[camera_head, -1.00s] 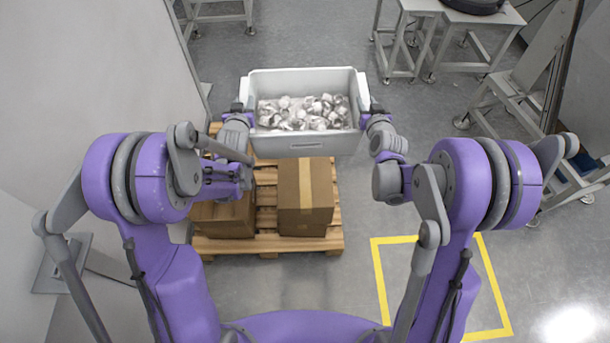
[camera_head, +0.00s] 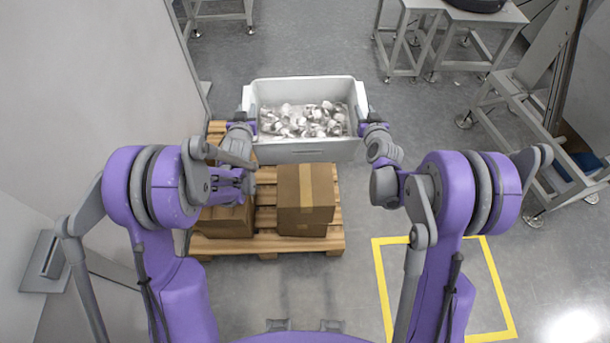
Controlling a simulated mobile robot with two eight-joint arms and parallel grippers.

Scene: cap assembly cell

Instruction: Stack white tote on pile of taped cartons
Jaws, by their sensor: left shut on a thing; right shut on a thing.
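The white tote (camera_head: 303,154) holds several clear and silvery caps or parts. It is at the upper middle of the head view, over the far end of the pallet. My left gripper (camera_head: 245,120) is shut on the tote's left end and my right gripper (camera_head: 370,122) is shut on its right end. The tote looks level. Two taped cartons stand on the pallet on the near side of the tote: a right carton (camera_head: 305,200) in clear view and a left carton (camera_head: 226,222) partly hidden by my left arm. Whatever lies under the tote is hidden.
The wooden pallet (camera_head: 268,244) carries the cartons. A yellow floor outline (camera_head: 497,288) lies empty at the right. Grey metal stands (camera_head: 470,40) are at the upper right, and a pale wall (camera_head: 90,90) is close on the left. The floor right of the pallet is clear.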

